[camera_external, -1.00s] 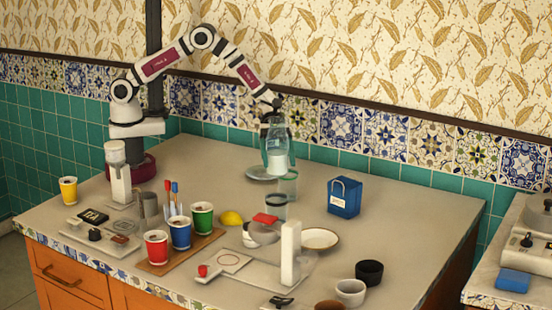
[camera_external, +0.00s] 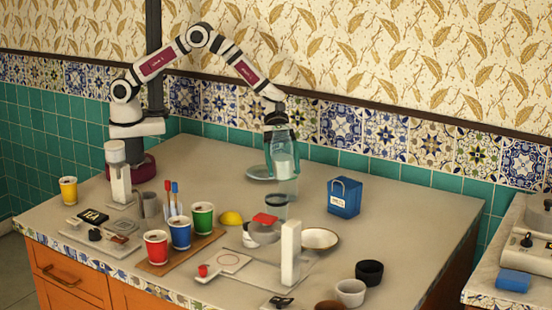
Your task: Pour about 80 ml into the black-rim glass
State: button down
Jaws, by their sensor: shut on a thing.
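My gripper (camera_external: 278,150) is shut on a clear vessel with white contents (camera_external: 285,169), at the back middle of the table. The vessel looks tilted, its lower part toward the right. The black-rim glass (camera_external: 276,210) stands upright on the table, in front of and below the held vessel. A second clear glass (camera_external: 289,187) stands just behind it, partly covered by the held vessel. I see no stream of liquid, and the level inside the black-rim glass is too small to tell.
A plate (camera_external: 258,174) lies behind the glasses. A blue bag (camera_external: 344,197) stands to the right. A grey bowl with a red item (camera_external: 265,219), a white post (camera_external: 291,252) and a yellow lemon (camera_external: 231,218) are in front. Colored cups (camera_external: 180,233) stand on a wooden board at left.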

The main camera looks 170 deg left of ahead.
aim_at(285, 178)
jog(key=g, duration=0.1)
jog(key=g+y, duration=0.1)
jog(key=g, duration=0.1)
jog(key=f+g, duration=0.1)
jog(key=shift+w+m+g+y, duration=0.3)
jog(key=shift+m, duration=0.1)
jog(key=shift+s+f+g+y, duration=0.25)
jog(key=shift+s+g+y, duration=0.05)
jog(key=shift+g, duration=0.4)
jog(key=shift+s+a+r+g, duration=0.2)
jog(key=shift+s+r+g, duration=0.25)
jog(key=shift+g, duration=0.25)
jog(key=shift+s+a+f+m+g+y, duration=0.2)
jog(key=shift+s+f+m+g+y, duration=0.15)
jog(key=shift+f+g+y, duration=0.45)
jog(key=shift+s+r+g, duration=0.1)
jog(key=shift+s+g, duration=0.15)
jog(key=shift+g, duration=0.35)
jog(key=shift+s+a, duration=0.1)
jog(key=shift+w+g+y, duration=0.2)
jog(key=shift+g+y, duration=0.2)
jog(key=shift+g, duration=0.6)
jog(key=shift+f, duration=0.3)
jog(key=shift+s+f+g, duration=0.1)
jog(key=shift+s+g, duration=0.2)
